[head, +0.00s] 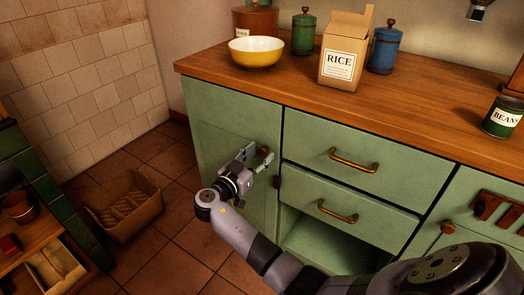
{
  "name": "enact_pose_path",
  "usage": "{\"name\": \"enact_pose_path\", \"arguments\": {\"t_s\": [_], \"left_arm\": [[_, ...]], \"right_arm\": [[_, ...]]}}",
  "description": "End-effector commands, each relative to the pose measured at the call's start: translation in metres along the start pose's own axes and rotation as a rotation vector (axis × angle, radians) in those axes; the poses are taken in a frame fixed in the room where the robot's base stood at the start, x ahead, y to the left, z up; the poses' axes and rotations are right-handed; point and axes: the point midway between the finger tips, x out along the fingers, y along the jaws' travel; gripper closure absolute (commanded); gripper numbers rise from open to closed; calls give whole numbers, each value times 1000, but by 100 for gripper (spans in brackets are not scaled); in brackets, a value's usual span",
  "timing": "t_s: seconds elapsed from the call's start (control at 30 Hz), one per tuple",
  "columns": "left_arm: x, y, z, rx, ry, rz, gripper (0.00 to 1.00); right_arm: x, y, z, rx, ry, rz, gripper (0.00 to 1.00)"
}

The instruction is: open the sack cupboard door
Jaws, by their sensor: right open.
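The green cupboard door (222,122) at the left end of the counter looks shut, and I take it for the sack cupboard door. A small brass-brown knob (265,150) shows near its right edge, partly hidden by my gripper. My right gripper (258,158) is open, with its fingertips at the knob. I cannot tell whether they touch it. A small brown catch (277,182) sits at the door's right edge, below the gripper. My left gripper is not in view.
The wooden counter (300,95) carries a yellow bowl (256,54), rice box (345,52) and canisters. A wicker basket (128,208) stands on the tiled floor to the left.

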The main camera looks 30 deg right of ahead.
Motion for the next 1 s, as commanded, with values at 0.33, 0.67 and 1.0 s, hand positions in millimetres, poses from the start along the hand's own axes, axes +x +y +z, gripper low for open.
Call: {"name": "enact_pose_path", "arguments": {"t_s": [0.33,0.67,1.0], "left_arm": [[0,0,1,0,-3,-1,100],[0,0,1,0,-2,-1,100],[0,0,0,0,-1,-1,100]], "right_arm": [[0,0,0,0,0,0,61],[0,0,0,0,1,0,83],[0,0,0,0,1,-1,100]]}}
